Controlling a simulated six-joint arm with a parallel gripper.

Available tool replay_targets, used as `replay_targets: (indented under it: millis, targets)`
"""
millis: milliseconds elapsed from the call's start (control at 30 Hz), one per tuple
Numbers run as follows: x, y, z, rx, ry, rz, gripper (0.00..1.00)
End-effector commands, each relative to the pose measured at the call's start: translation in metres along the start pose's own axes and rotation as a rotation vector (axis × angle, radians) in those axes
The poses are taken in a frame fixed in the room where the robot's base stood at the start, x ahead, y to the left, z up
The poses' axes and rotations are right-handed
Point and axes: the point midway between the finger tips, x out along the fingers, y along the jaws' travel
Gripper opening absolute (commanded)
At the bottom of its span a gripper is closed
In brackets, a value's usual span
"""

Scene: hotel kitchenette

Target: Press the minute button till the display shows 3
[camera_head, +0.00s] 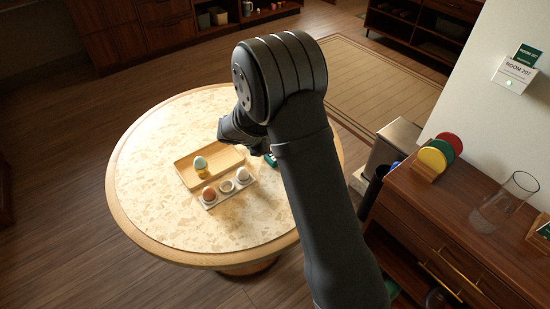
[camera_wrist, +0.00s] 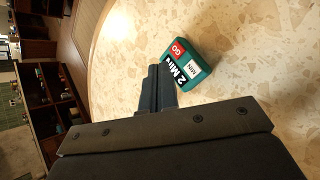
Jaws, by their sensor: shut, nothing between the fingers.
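A teal timer (camera_wrist: 204,74) lies on the round table and shows just beyond my fingertips in the wrist view. It has a red GO button (camera_wrist: 178,50), a white MIN button (camera_wrist: 193,68) and a black display (camera_wrist: 180,75) that reads "2 Min". My gripper (camera_wrist: 158,72) is shut and empty. Its tips overlap the display's near side in the picture, to the left of the MIN button; I cannot tell whether they touch the timer. In the head view a small part of the timer (camera_head: 270,160) shows beside my arm, which hides the rest.
A wooden cabinet (camera_head: 430,215) is at the right.

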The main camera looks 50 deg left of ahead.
Motion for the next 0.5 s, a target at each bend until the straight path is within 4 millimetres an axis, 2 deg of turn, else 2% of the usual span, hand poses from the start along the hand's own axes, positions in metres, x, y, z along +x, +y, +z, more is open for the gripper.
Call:
replay_targets:
  millis: [200, 500]
  targets:
    - [0.021, -0.015, -0.015, -0.002, 0.000, -0.001, 0.00]
    - [0.034, -0.024, -0.025, 0.001, 0.001, 0.001, 0.00]
